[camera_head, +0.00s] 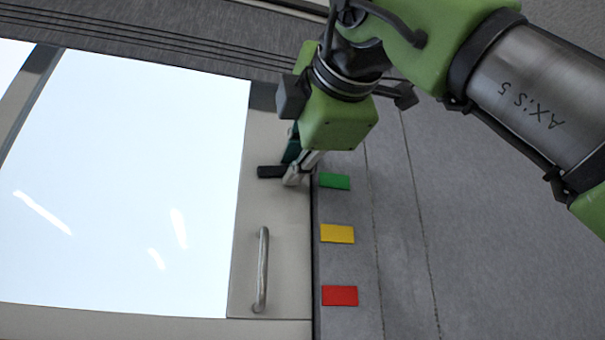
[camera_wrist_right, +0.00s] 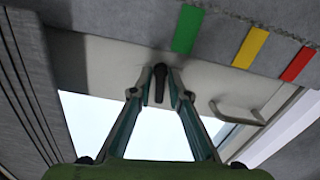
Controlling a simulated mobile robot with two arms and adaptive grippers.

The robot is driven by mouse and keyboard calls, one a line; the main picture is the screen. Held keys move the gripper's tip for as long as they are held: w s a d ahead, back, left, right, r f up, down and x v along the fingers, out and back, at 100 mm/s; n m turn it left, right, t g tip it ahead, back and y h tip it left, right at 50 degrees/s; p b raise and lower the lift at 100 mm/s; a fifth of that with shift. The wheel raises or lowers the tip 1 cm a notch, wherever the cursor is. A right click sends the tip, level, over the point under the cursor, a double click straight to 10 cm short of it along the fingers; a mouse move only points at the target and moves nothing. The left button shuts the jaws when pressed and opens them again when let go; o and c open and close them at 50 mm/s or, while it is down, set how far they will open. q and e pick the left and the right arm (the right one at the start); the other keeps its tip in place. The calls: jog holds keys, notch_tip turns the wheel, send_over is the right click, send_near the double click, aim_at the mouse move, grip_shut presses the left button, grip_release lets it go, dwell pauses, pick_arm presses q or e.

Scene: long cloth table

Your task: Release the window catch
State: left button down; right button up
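The window catch (camera_head: 270,171) is a short black lever on the pale window frame (camera_head: 275,210). In the head view it points left, level. My right gripper (camera_head: 298,172) is at its right end, pointing down at the frame, and partly hides it. In the right wrist view the catch (camera_wrist_right: 160,82) lies between the fingertips of my right gripper (camera_wrist_right: 158,84). The fingers are apart, one on each side of the catch, with small gaps showing. Whether a fingertip touches it is hard to tell. My left gripper is in neither view.
A metal bar handle (camera_head: 262,270) is fixed to the frame below the catch. Green (camera_head: 334,181), yellow (camera_head: 337,234) and red (camera_head: 340,296) patches sit on the grey wall to the right. The bright window pane (camera_head: 130,180) fills the left.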

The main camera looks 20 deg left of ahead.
jog(key=shift+s, duration=0.1)
jog(key=v, duration=1.2)
dwell(0.4)
